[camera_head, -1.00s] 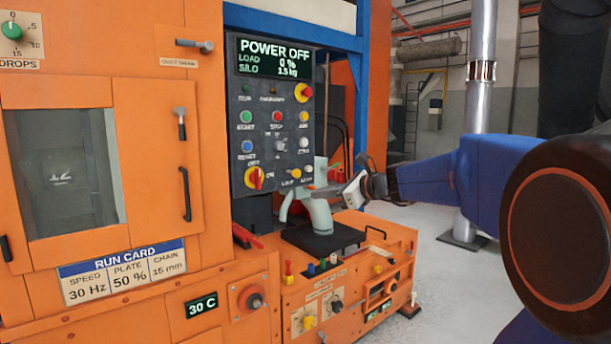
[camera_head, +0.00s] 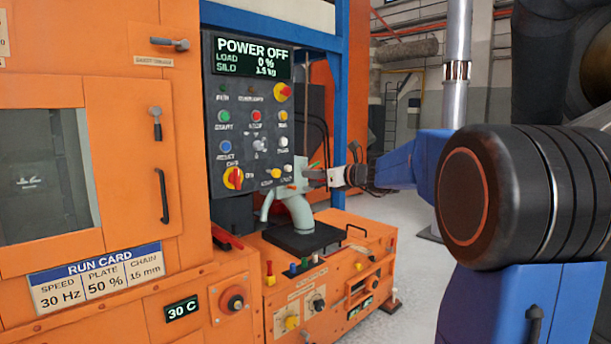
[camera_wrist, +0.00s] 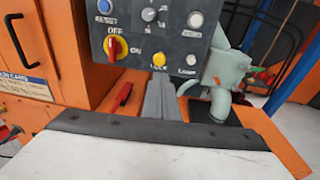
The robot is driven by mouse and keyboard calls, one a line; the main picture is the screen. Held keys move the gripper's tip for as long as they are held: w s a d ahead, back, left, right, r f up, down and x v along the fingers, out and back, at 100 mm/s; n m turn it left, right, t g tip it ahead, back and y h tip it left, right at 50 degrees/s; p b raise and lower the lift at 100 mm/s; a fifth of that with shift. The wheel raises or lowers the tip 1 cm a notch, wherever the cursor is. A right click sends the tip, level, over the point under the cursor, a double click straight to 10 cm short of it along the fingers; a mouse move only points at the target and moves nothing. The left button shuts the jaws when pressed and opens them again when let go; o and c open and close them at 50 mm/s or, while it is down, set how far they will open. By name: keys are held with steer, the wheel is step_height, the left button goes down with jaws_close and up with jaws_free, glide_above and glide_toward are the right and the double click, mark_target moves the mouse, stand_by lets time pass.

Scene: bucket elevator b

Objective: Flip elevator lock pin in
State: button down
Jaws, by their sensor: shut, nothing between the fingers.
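My gripper (camera_head: 308,180) is shut and empty in front of the grey spout (camera_head: 299,209), just below and right of the control panel (camera_head: 250,125). In the wrist view its dark fingers (camera_wrist: 159,98) are together, pointing at the panel's lower edge (camera_wrist: 170,68). The grey spout (camera_wrist: 224,75) is to their right, with small orange and green parts on it. A red lever (camera_wrist: 122,96) lies on the orange deck left of the fingers; it also shows in the head view (camera_head: 227,238). I cannot tell which part is the lock pin.
The panel has a red and yellow rotary switch (camera_head: 233,178), a yellow knob (camera_wrist: 159,59) and several buttons; its screen reads POWER OFF. The orange cabinet (camera_head: 150,220) stands at left. A black plate (camera_head: 303,237) lies under the spout. Grey floor (camera_head: 410,270) is open at right.

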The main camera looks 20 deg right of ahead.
mark_target(278, 173)
steer(key=x, duration=1.2)
steer(key=shift+a, duration=0.1)
steer(key=shift+w, duration=0.1)
